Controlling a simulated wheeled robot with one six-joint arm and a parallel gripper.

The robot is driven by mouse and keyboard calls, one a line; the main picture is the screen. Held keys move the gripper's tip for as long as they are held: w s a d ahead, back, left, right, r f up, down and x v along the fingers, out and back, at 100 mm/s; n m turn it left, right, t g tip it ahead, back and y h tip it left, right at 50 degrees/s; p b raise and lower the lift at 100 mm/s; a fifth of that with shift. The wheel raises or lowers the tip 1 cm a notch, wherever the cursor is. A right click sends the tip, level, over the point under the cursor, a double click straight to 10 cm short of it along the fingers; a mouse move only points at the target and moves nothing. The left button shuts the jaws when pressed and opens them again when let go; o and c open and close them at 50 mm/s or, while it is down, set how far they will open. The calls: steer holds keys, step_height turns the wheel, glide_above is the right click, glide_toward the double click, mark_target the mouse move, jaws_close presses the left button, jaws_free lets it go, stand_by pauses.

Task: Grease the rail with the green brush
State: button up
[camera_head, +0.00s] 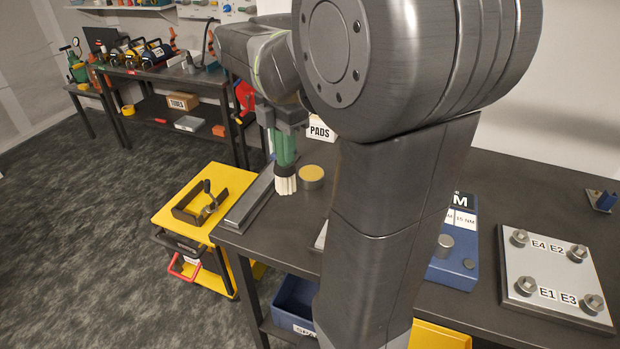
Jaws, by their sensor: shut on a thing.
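My gripper (286,128) is shut on the green brush (285,150), which hangs upright with its white bristles down. The bristle end is over the left part of the bench, between the rail and a round tin. The rail (243,207) is a long grey metal bar along the bench's left edge; my gripper hides part of its far end. The round tin (312,174) has a yellow top and stands just right of the bristles. I cannot tell whether the bristles touch the bench.
My arm hides the middle of the bench (545,192). A blue box (455,272) and a plate with bolts marked E1 to E4 (552,318) sit to the right. A PADS box (320,131) stands behind the tin. A yellow cart (163,216) with a clamp stands left.

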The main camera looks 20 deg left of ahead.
stand_by(0.3)
steer(key=w+d+t+y, duration=0.2)
steer(key=w+d+y, duration=0.15)
steer(key=w, duration=0.95)
steer(key=shift+d+f+b, duration=0.2)
steer(key=shift+f+b, duration=0.8)
steer(key=shift+f, duration=0.3)
steer(key=shift+d+f+b, duration=0.15)
steer(key=shift+f+b, duration=0.8)
steer(key=shift+f, duration=0.35)
steer(key=shift+s+f+b, duration=0.1)
steer(key=shift+f+b, duration=0.45)
steer(key=shift+f, duration=0.2)
steer(key=shift+r, duration=0.1)
step_height(320, 180, up, 7)
steer(key=p, duration=0.5)
